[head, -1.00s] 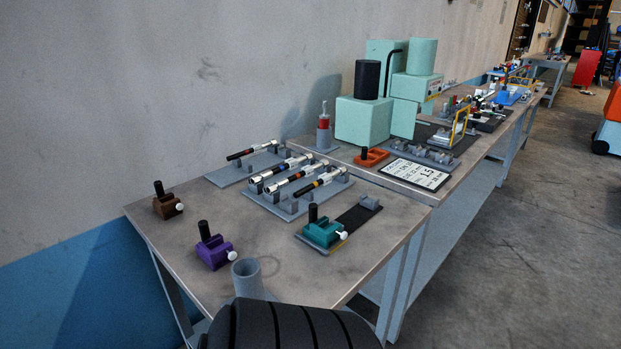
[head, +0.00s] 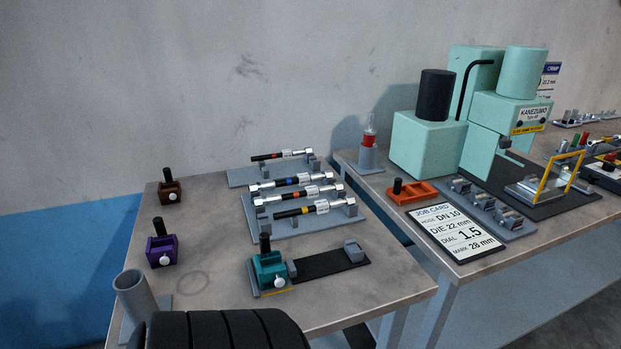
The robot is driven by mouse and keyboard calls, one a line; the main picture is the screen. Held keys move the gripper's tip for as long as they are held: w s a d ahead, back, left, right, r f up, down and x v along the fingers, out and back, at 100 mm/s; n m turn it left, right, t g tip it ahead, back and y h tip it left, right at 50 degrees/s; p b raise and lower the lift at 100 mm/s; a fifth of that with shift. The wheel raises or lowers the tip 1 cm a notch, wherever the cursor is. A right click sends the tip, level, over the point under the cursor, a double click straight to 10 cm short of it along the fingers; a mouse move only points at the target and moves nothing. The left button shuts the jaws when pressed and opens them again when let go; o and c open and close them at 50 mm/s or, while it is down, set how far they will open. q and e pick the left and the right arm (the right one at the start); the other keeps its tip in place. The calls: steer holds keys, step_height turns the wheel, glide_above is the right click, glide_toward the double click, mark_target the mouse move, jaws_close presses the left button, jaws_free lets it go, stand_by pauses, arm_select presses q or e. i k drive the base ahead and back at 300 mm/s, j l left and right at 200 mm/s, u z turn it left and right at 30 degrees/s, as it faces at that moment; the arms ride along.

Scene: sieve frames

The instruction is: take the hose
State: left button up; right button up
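Several short black hoses with silver end fittings lie on grey racks on the near bench. Three lie side by side on the front rack (head: 262,228): one with a blue band (head: 287,183), one with an orange band (head: 302,194) and one with a yellow band (head: 302,210). Each has a small white label too small to read. Neither of my grippers is in view.
A teal clamp (head: 269,270), purple clamp (head: 161,248) and brown clamp (head: 170,190) stand on the near bench. A grey tube (head: 137,292) stands at its front left corner. The mint-green press (head: 430,145) and job card (head: 456,232) are on the right bench. A black ribbed shape covers the bottom edge.

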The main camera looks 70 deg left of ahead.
mark_target(320, 207)
steer(key=i+u, duration=0.15)
steer(key=u, duration=0.25)
steer(key=i+u, duration=0.15)
steer(key=u, duration=0.3)
steer(key=i+l+u, duration=0.1)
steer(key=u, duration=0.3)
steer(key=i+l+u, duration=0.15)
steer(key=u, duration=0.25)
steer(key=i+l+u, duration=0.1)
steer(key=u, duration=0.35)
steer(key=l+u, duration=0.15)
steer(key=u, duration=0.3)
steer(key=i+l+u, duration=0.1)
steer(key=u, duration=0.35)
steer(key=l+u, duration=0.25)
steer(key=u, duration=0.2)
steer(key=l+u, duration=0.15)
steer(key=u, duration=0.3)
steer(key=l+u, duration=0.3)
steer(key=u, duration=0.15)
